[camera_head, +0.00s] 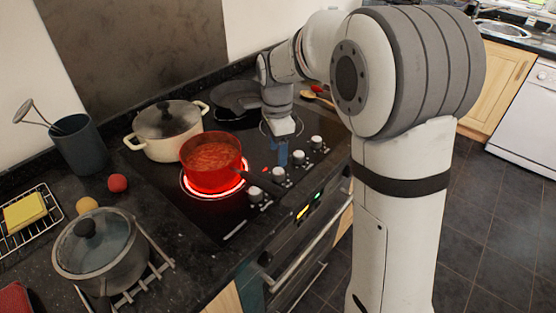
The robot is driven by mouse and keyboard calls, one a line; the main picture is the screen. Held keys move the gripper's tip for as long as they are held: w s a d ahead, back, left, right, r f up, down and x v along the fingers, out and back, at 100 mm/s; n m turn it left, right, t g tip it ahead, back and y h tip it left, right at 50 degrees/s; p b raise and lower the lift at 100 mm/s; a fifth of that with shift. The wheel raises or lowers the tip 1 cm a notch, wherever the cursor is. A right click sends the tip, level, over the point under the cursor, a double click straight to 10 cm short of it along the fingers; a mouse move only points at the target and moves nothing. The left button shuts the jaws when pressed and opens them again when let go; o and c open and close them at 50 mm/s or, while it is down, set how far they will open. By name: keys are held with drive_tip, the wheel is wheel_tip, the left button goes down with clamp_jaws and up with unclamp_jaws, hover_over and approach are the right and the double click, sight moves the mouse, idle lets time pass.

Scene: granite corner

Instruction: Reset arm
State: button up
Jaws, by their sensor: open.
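My gripper (277,152) hangs from the end of my arm over the front right part of the black cooktop, close to the row of knobs. Its fingers point down and look blue and small in this view. It is open, and I see nothing between the fingers. To its left, a red pot (211,168) with orange-red food in it sits on a glowing red burner (186,188). The gripper is apart from the pot body. My arm hides part of the area behind the gripper.
A lidded cream pot (167,138) stands at the back left and a dark pan (236,98) at the back. Several knobs (278,174) line the cooktop front. A lidded grey pot (99,255), a red ball-shaped item (118,183) and a utensil holder (77,146) stand left. Floor at right is clear.

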drive_tip(key=shift+r, duration=0.7)
drive_tip(key=s+d+n+t, duration=0.1)
drive_tip(key=s+d+n, duration=0.2)
drive_tip(key=s+n, duration=0.2)
drive_tip(key=s+d+n+t, duration=0.1)
drive_tip(key=s+d+n, duration=0.3)
drive_tip(key=s, duration=0.6)
drive_tip(key=s+d+n+t, duration=0.1)
drive_tip(key=s+d+n, duration=0.2)
drive_tip(key=s+n, duration=0.3)
drive_tip(key=shift+s+d+r, duration=0.3)
drive_tip(key=shift+s+r, duration=0.15)
drive_tip(key=shift+s, duration=0.2)
